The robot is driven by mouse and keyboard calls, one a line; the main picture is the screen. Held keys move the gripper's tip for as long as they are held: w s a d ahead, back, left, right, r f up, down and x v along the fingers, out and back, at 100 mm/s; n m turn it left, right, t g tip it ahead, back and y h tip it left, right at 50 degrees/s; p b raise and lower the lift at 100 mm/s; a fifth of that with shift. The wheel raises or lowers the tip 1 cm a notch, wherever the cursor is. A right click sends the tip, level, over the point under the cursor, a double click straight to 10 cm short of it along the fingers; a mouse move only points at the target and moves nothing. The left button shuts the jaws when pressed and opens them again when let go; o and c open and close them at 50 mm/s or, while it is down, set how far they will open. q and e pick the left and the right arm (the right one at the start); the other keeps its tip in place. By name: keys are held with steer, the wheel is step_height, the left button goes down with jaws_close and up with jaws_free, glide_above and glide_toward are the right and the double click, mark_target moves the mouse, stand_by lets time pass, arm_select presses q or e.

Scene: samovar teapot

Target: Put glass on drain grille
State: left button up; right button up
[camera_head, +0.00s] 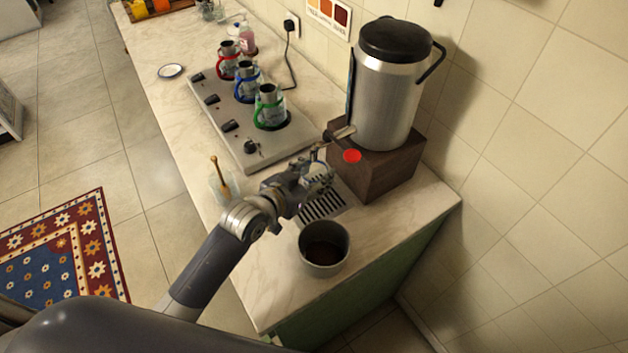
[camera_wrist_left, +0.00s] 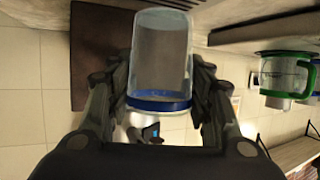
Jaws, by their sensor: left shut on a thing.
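My left gripper (camera_head: 322,172) is by the front of the samovar's wooden base, above the drain grille (camera_head: 322,206). In the left wrist view my left gripper (camera_wrist_left: 160,95) is shut on a clear glass (camera_wrist_left: 161,50) with a blue band, its fingers on both sides. In the head view the glass is mostly hidden by the gripper. The grille is a dark slotted plate in the counter, partly covered by my arm. I cannot tell whether the glass touches it. My right gripper is not in view.
The steel samovar (camera_head: 387,95) stands on a wooden base (camera_head: 385,172) with a red button. A metal pot (camera_head: 324,249) stands near the grille. A glass with a spoon (camera_head: 222,186) is left of my wrist. Pots with red, blue and green (camera_head: 269,107) handles stand on a hotplate (camera_head: 238,137).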

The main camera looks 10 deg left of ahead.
arm_select(q)
step_height(320, 180, down, 3)
steer(key=shift+s+f, duration=0.1)
steer(key=shift+f, duration=0.15)
steer(key=o, duration=1.1)
steer(key=shift+o, duration=0.2)
steer(key=shift+s+a, duration=0.1)
steer(key=v, duration=1.2)
steer(key=shift+b, duration=0.45)
